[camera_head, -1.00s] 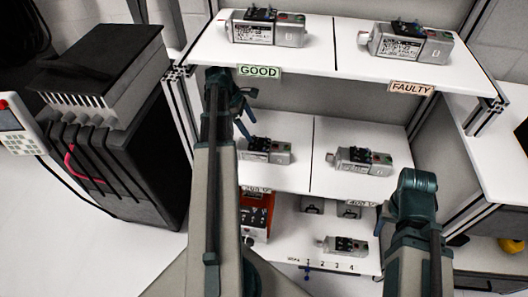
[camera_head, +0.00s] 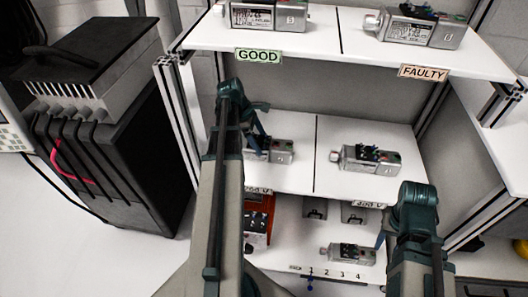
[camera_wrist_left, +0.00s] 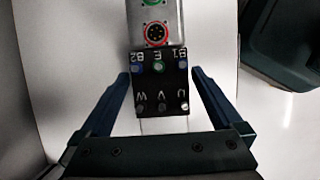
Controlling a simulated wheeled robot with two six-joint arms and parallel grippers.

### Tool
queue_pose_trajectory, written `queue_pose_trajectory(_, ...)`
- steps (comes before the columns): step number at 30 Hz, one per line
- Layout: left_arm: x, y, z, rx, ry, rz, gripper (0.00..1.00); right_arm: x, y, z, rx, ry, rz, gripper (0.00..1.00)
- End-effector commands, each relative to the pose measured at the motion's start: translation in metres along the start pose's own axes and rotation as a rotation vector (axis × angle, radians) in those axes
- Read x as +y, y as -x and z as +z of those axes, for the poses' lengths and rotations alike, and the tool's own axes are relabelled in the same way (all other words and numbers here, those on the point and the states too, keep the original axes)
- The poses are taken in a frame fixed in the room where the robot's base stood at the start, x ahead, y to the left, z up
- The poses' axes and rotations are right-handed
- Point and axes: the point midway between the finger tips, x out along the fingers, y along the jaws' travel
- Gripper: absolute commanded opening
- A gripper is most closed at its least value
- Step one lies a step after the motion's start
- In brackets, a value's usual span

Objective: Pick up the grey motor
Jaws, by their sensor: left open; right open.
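A grey motor (camera_head: 281,150) with a black terminal block lies on the left half of the middle shelf. In the left wrist view the same motor (camera_wrist_left: 156,18) shows a red-ringed connector and the block's lettering. My left gripper (camera_wrist_left: 160,76) is open, with its blue fingers on either side of the terminal block and a visible gap to each. In the head view my left gripper (camera_head: 257,128) covers the motor's left part. My right gripper (camera_head: 381,232) is beside the bottom-shelf motor (camera_head: 348,253), mostly hidden by its own arm. Another grey motor (camera_head: 366,157) lies on the middle shelf's right half.
Two more motors lie on the top shelf, one above the GOOD label (camera_head: 258,56) and one above the FAULTY label (camera_head: 423,73). A divider splits the middle shelf (camera_head: 315,177). A red device (camera_head: 257,222) stands on the bottom shelf. A black case (camera_head: 110,150) stands at left.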

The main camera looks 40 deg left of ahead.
Motion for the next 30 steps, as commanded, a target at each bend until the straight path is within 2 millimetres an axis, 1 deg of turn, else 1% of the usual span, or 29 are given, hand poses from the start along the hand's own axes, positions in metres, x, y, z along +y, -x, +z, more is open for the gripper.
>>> queue_pose_trajectory(1, 0.0, -0.011, -0.002, 0.0, -0.001, 0.0, 1.0, -0.001, -0.011, -0.001, 0.0, 0.0, 0.0, 0.5)
queue_pose_trajectory(3, 0.0, -0.02, -0.002, 0.0, -0.001, 0.0, 1.0, -0.002, -0.019, -0.001, 0.0, 0.0, 0.0, 0.5)
queue_pose_trajectory(6, 0.0, -0.034, -0.002, 0.0, -0.001, -0.001, 1.0, -0.003, -0.032, -0.002, 0.0, 0.0, 0.0, 0.5)
queue_pose_trajectory(9, 0.0, -0.043, -0.001, 0.0, -0.001, 0.0, 1.0, -0.004, -0.04, -0.002, 0.0, 0.0, 0.0, 0.5)
queue_pose_trajectory(17, 0.0, -0.042, 0.0, 0.0, 0.0, 0.0, 1.0, -0.004, -0.039, -0.002, 0.0, 0.0, 0.0, 0.5)
queue_pose_trajectory(18, 0.0, -0.042, 0.0, 0.0, 0.0, 0.0, 0.96, -0.004, -0.039, -0.002, 0.0, 0.0, 0.0, 0.5)
queue_pose_trajectory(20, 0.0, -0.042, 0.0, 0.0, 0.0, 0.0, 0.86, -0.004, -0.039, -0.002, 0.0, 0.0, 0.0, 0.5)
queue_pose_trajectory(24, 0.0, -0.042, 0.0, 0.0, 0.0, 0.0, 0.6, -0.004, -0.039, -0.002, 0.0, 0.0, 0.0, 0.5)
queue_pose_trajectory(29, 0.0, -0.042, 0.0, 0.0, 0.0, 0.0, 0.32, -0.004, -0.039, -0.002, 0.0, 0.0, 0.0, 0.5)
queue_pose_trajectory(30, 0.0, -0.042, 0.0, 0.0, 0.0, 0.0, 0.24, -0.004, -0.039, -0.002, 0.0, 0.0, 0.0, 0.5)
